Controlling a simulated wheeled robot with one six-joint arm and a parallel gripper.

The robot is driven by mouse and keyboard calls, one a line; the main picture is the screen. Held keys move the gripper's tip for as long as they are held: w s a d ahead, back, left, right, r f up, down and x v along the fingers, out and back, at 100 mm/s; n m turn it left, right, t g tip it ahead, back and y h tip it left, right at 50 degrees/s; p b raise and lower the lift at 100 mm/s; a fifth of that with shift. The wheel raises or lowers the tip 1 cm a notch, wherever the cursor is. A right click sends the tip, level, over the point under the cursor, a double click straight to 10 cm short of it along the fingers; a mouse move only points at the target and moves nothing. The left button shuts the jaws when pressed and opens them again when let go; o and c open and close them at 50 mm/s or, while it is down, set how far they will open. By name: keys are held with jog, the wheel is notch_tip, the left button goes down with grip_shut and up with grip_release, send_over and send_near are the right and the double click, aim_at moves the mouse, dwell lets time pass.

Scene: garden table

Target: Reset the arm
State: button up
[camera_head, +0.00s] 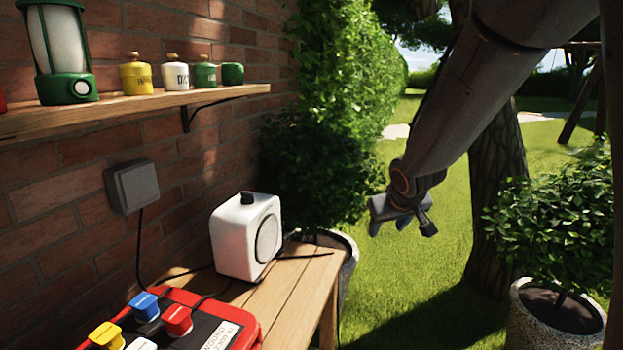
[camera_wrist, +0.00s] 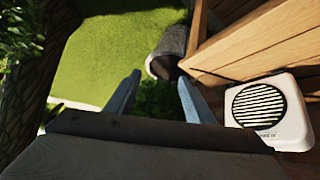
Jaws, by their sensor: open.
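My gripper (camera_head: 402,222) hangs at the end of my grey arm, over the grass to the right of the table's far end in the head view. In the wrist view my gripper (camera_wrist: 155,95) shows two fingers spread apart, with nothing between them but foliage and lawn behind. It touches nothing that I can see. The wooden table (camera_head: 290,275) stands along the brick wall, left of my gripper.
A white speaker (camera_head: 246,237) stands on the table; it also shows in the wrist view (camera_wrist: 268,112). A red box (camera_head: 245,325) with coloured knobs is nearer. A shelf (camera_head: 120,112) holds a lantern and canisters.

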jog(key=s+d+f+m+g, duration=0.1)
jog(key=s+f+g, duration=0.1)
jog(key=s, duration=0.6)
jog(key=s+d+f+g, duration=0.1)
jog(key=s+f+g, duration=0.1)
jog(key=s, duration=0.7)
jog(key=shift+s+f+m+h, duration=0.3)
jog(key=shift+f+m, duration=0.1)
jog(key=shift+f, duration=0.15)
jog(key=s+g, duration=0.1)
jog(key=s, duration=0.3)
jog(key=s+a+f+g, duration=0.1)
jog(key=s, duration=0.3)
jog(key=s+f+g, duration=0.1)
jog(key=s, duration=0.3)
jog(key=shift+a+m+g+y, duration=0.3)
jog(key=shift+a+y, duration=0.1)
jog(key=shift+c, duration=0.3)
